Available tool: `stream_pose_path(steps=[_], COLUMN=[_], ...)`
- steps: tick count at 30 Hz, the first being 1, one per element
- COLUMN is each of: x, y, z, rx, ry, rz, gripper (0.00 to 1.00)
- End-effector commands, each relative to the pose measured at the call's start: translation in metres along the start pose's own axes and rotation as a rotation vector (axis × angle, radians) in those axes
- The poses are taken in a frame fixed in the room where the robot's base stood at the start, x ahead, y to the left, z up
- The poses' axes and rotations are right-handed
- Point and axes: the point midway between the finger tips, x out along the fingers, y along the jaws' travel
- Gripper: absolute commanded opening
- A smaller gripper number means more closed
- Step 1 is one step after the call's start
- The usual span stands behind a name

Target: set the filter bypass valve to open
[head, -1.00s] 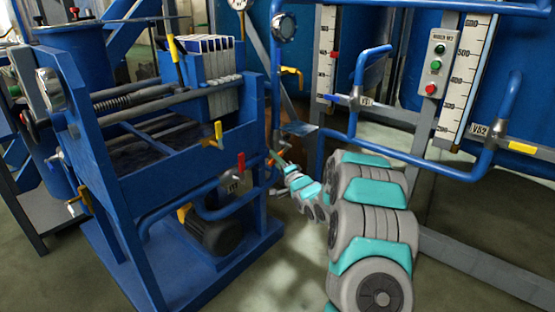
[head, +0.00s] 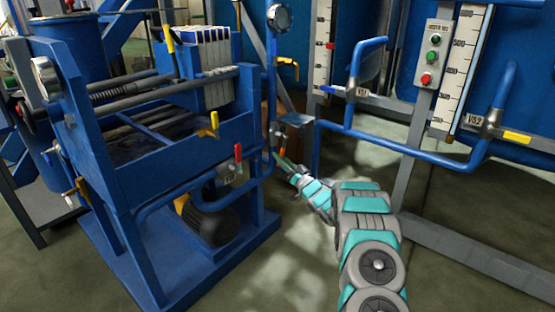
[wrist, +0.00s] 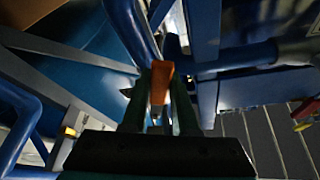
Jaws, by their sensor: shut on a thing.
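An orange lever handle (wrist: 160,84) stands between the two fingers of my gripper (wrist: 162,92) in the wrist view. The fingers are shut on it, one on each side. It sits by a blue pipe (wrist: 133,32), and its valve body is mostly hidden. I take this lever for the filter bypass valve, but no label on it can be read. In the head view my gripper (head: 281,160) is small and low beside the upright blue pipe (head: 270,100) at the filter press's right end. The held lever cannot be made out there.
The blue filter press frame (head: 165,165) stands left, with a red lever (head: 238,155) and a yellow lever (head: 210,130). Blue pipework (head: 400,145) and a button box (head: 432,60) stand right. A grey beam (head: 480,265) runs along the floor.

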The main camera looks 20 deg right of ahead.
Motion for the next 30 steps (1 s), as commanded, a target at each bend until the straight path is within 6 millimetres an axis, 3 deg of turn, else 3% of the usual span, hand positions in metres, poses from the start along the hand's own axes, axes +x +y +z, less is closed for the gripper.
stream_pose_path(steps=[13, 30], x=[0.001, 0.002], y=[0.024, 0.028], z=[-0.003, -0.005], rx=[-0.264, -0.324], ry=[0.002, -0.001], rz=[-0.109, -0.133], gripper=[0.00, 0.00])
